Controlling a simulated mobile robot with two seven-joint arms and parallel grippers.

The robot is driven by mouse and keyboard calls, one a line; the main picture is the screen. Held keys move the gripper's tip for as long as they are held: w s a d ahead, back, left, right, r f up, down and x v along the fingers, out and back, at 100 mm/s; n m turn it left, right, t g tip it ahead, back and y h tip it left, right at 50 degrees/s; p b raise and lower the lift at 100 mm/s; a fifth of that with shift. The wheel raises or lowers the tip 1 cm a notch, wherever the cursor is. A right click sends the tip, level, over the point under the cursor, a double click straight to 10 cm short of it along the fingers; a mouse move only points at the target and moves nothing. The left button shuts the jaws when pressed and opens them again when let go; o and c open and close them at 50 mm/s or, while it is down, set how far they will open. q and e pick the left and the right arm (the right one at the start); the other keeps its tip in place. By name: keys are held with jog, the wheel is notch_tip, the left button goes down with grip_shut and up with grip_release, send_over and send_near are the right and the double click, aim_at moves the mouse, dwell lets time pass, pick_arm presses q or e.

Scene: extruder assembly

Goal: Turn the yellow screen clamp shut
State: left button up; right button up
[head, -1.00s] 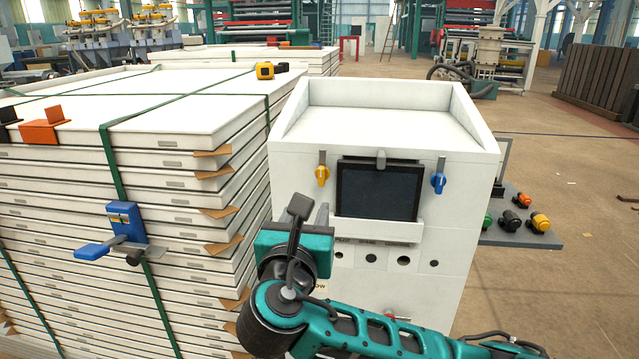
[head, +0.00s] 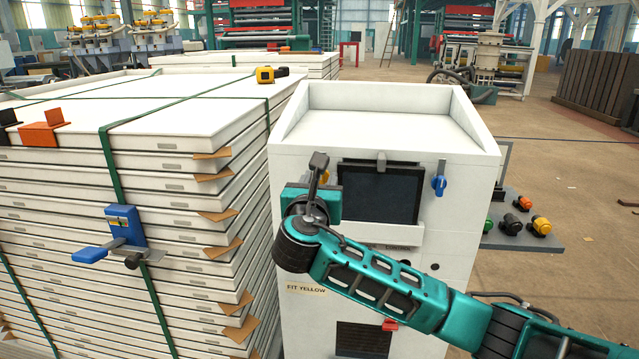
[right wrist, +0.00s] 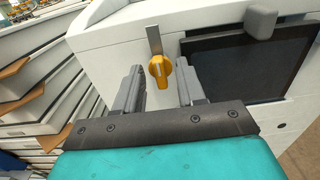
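The yellow screen clamp (right wrist: 160,68) is a small knob under a grey metal strip on the white cabinet's front, left of the dark screen (head: 380,194). In the head view only a sliver of the clamp shows beside my right arm. My right gripper (right wrist: 159,72) is open and faces the cabinet. In the right wrist view its two grey fingers stand to the left and right of the yellow knob, with gaps on both sides. The screen also shows in the right wrist view (right wrist: 245,62). My left gripper is not in view.
A blue clamp (head: 439,182) is at the screen's right. The white cabinet (head: 455,240) carries a "FIT YELLOW" label (head: 306,289). A stack of white panels (head: 180,200) with a blue strap tensioner (head: 122,235) stands close on the left. A side shelf (head: 530,235) holds coloured knobs.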

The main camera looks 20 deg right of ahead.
jog(key=shift+c, duration=0.3)
grip_shut()
jog(key=shift+m, duration=0.3)
jog(key=m+p, duration=0.1)
jog(key=m, duration=0.2)
jog(key=shift+p, duration=0.35)
jog(key=m, duration=0.3)
jog(key=shift+f+m+p, duration=0.15)
jog(key=shift+m+p, duration=0.15)
jog(key=m, duration=0.2)
jog(key=shift+s+d+m, duration=0.1)
jog(key=shift+m, duration=0.3)
jog(key=m, duration=0.2)
jog(key=shift+f+m+b, duration=0.15)
jog(key=shift+m+b, duration=0.25)
jog(key=m+b, duration=0.1)
jog(key=m, duration=0.3)
jog(key=shift+m, duration=0.4)
jog(key=shift+m+b, duration=0.3)
